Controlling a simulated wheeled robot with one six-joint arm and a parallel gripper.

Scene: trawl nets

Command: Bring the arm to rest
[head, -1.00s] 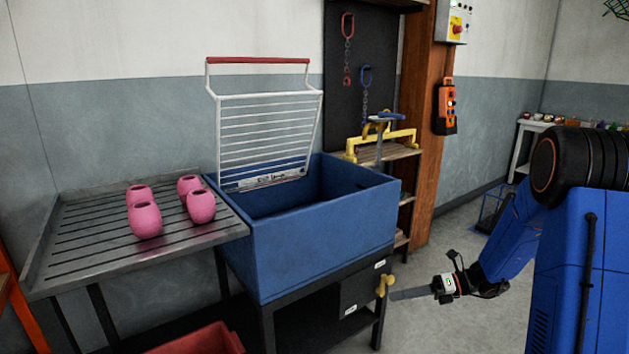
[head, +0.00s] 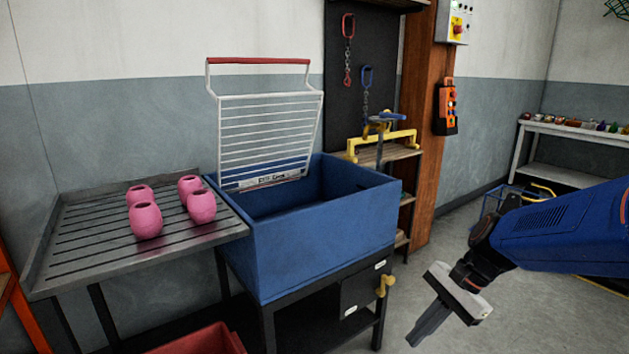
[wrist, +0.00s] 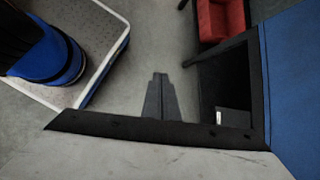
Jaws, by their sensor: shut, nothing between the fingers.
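My gripper (head: 428,324) is in the lower right of the head view, its dark fingers together and pointing down and left. It is empty and hangs over the grey floor, to the right of the blue tub and apart from it. In the wrist view my gripper (wrist: 160,80) shows its closed fingers over bare floor. My blue arm reaches in from the right edge of the head view.
A blue tub (head: 320,240) stands on a black frame with a yellow valve (head: 385,285). A raised white rack (head: 265,130) stands at it. Several pink floats (head: 146,220) sit on a slatted metal table (head: 85,245). A red crate (wrist: 222,20) is below.

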